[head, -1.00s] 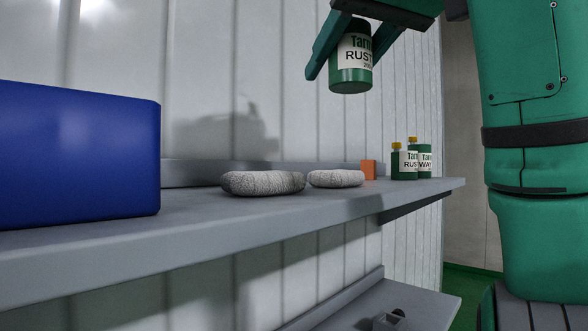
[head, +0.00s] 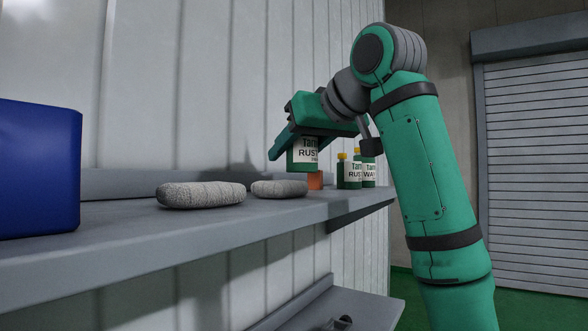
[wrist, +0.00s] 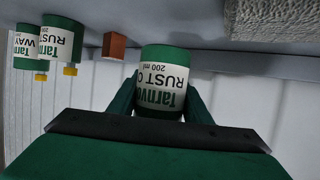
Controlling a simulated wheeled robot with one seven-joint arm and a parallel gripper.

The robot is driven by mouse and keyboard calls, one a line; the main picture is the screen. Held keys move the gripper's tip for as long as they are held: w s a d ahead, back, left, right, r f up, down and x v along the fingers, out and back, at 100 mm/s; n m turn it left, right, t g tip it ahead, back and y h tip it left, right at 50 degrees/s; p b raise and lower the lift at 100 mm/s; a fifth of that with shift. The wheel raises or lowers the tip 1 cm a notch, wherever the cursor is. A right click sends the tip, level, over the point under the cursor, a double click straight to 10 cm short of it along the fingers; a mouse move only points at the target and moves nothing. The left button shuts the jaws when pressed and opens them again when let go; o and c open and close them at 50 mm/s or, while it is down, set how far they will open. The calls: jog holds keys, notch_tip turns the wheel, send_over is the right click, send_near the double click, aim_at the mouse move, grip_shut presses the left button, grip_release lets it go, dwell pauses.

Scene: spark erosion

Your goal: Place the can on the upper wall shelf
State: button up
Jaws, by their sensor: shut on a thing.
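The can (head: 303,154) is green with a white label. My gripper (head: 297,143) is shut around its sides and holds it over the upper wall shelf (head: 230,222). The can is about upright, between the grey stones and the yellow-capped bottles. Its base looks a little above the shelf top; I cannot tell the exact gap. In the wrist view the can (wrist: 163,72) appears upside down between both fingers, with its base toward the shelf (wrist: 190,55). The can's top is hidden by my gripper.
Two grey stones (head: 201,195) (head: 279,189) lie left of the can. An orange block (head: 315,180) is close behind it. Two green bottles with yellow caps (head: 348,173) (head: 369,174) stand to the right. A blue box (head: 38,168) fills the shelf's left. A lower shelf (head: 350,305) is below.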

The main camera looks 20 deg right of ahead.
aim_at(312, 152)
jog(key=shift+w+d+f, duration=0.1)
jog(key=shift+w+f, duration=0.05)
jog(key=shift+f, duration=1.6)
jog(key=shift+f, duration=0.15)
jog(key=o, duration=1.4)
jog(key=shift+c, duration=0.2)
jog(key=shift+r, duration=0.25)
jog(key=v, duration=1.2)
jog(key=shift+f, duration=0.1)
jog(key=shift+w, duration=0.1)
